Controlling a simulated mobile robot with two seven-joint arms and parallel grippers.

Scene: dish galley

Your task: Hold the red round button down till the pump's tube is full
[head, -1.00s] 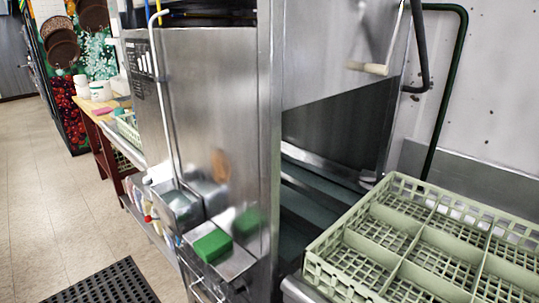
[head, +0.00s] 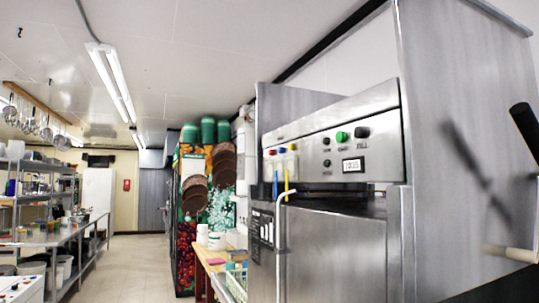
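A small red round button (head: 272,152) sits at the left end of the steel machine's sloped control panel (head: 380,107), in a row with a blue button (head: 282,150) and a yellow button (head: 293,147). Below the row hang a blue tube (head: 275,185) and a yellow tube (head: 286,180). I cannot make out a filled tube under the red button; it is too small to tell. Neither of my grippers shows in the head view, and nothing touches the buttons.
The panel also bears a green button (head: 342,137), black knobs and a small display (head: 352,165). A bent white pipe (head: 280,230) runs down the machine's front. A lever with a pale handle (head: 512,253) is at the right. Floor (head: 135,265) is clear at left.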

